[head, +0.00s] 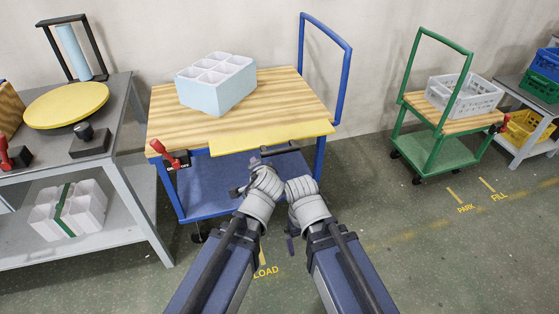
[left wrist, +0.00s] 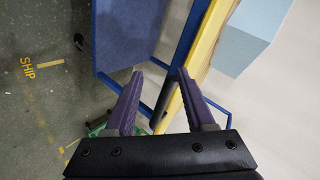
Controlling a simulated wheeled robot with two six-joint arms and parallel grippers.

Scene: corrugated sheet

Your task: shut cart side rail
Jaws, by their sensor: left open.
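The blue cart (head: 235,187) has a wooden top. Its side rail (head: 285,137) is a flat yellow panel along the front edge, leaning outward toward me; whether it is latched cannot be told. In the left wrist view a yellow strip (left wrist: 203,38) runs along the cart edge. A red lever (head: 168,155) sits at the cart's front left corner. My left gripper (head: 246,176) is open just below the panel's front edge; its fingers (left wrist: 160,76) straddle a short dark bar by the yellow strip. My right gripper (head: 291,232) is beside it, its jaws mostly hidden.
A light-blue divided box (head: 216,82) stands on the cart top. A grey table (head: 60,160) with a yellow turntable (head: 66,103) is close on the left. A green cart (head: 450,150) with a white crate (head: 465,95) stands right. The floor between the carts is clear.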

